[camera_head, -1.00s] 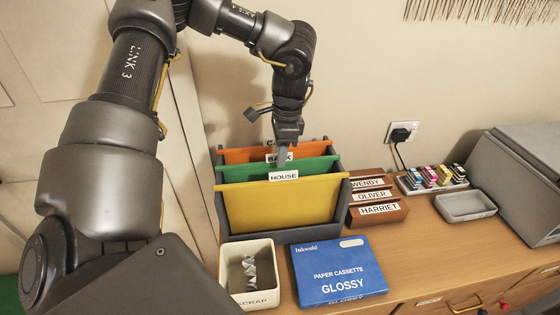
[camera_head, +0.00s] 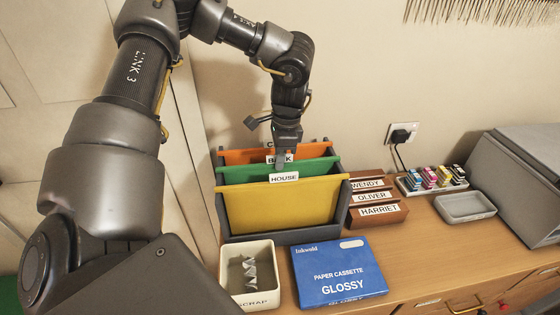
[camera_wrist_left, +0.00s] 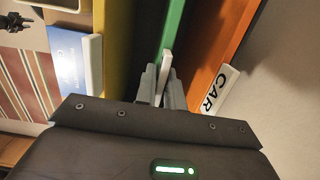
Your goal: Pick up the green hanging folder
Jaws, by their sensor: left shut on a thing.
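The green hanging folder (camera_head: 238,172) stands in a grey file rack (camera_head: 285,237), between an orange folder (camera_head: 240,156) behind and a yellow folder (camera_head: 283,205) in front. Its white tab reads BANK and is partly covered by my fingers. My left gripper (camera_head: 281,161) points down from above the rack. In the left wrist view its fingers (camera_wrist_left: 161,84) are shut on the white tab at the top edge of the green folder, which also shows there (camera_wrist_left: 172,28). The folder's lower part is hidden behind the yellow one. My right gripper is out of view.
A scrap bin (camera_head: 249,298) and a blue paper cassette box (camera_head: 338,269) stand in front of the rack. A wooden name-label holder (camera_head: 379,214) stands right of it, with a grey tray (camera_head: 465,208) and a grey machine (camera_head: 525,180) further right. The wall is close behind.

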